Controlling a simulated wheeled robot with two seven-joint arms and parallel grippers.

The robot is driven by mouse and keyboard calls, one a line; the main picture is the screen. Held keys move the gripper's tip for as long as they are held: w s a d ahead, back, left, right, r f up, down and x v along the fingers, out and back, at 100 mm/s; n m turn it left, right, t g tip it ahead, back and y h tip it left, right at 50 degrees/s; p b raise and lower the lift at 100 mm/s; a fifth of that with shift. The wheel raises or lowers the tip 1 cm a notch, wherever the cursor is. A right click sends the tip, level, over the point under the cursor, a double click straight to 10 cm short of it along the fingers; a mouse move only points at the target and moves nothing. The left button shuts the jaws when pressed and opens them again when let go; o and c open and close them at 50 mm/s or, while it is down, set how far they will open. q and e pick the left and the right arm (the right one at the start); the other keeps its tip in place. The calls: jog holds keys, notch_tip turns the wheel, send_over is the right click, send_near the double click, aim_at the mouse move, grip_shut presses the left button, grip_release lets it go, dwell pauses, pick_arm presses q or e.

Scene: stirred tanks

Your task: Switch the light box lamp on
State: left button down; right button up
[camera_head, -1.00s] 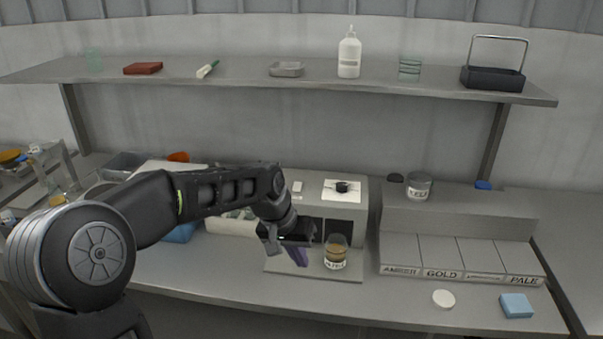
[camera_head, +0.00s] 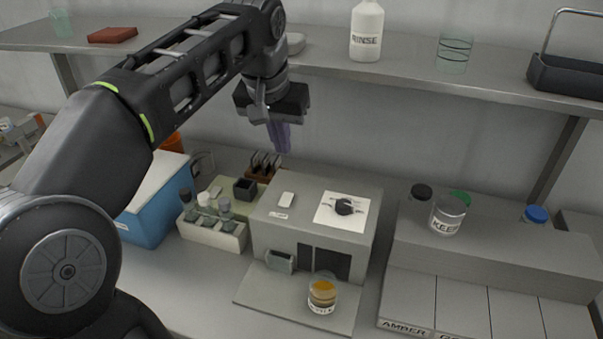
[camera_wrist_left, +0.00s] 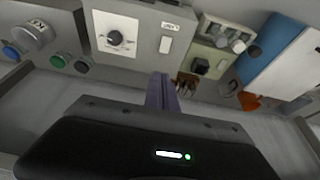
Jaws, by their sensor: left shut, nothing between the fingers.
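The light box (camera_head: 265,230) is a grey box with dark openings in its front and a flat plate before it. On its top are a small white rocker switch (camera_head: 286,200) and a black knob (camera_head: 344,207) on a white plate. In the left wrist view the switch (camera_wrist_left: 166,44) and knob (camera_wrist_left: 115,38) show near the top. Which way the switch is tipped I cannot tell. My left gripper (camera_head: 281,148) is shut and empty, its purple fingers pointing down, above and behind the box, apart from it. The fingertips also show in the left wrist view (camera_wrist_left: 162,78). My right gripper is not in view.
A jar with amber liquid (camera_head: 322,297) stands on the box's front plate. A vial rack (camera_head: 215,232) and a blue box (camera_head: 150,215) stand left. The KEEP jar (camera_head: 447,214) stands right. The shelf (camera_head: 400,72) runs behind, with a RINSE bottle (camera_head: 367,32).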

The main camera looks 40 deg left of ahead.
pick_arm(q)
jog(key=p, duration=0.1)
send_near(291, 193)
jog(key=x, duration=0.6)
jog(key=shift+w+f, duration=0.25)
jog(key=shift+f, duration=0.1)
jog(key=shift+w+r+p, duration=0.1)
jog(key=shift+p, duration=0.5)
jog(key=shift+f+g, duration=0.3)
jog(key=shift+f, duration=0.05)
jog(key=shift+r, duration=0.1)
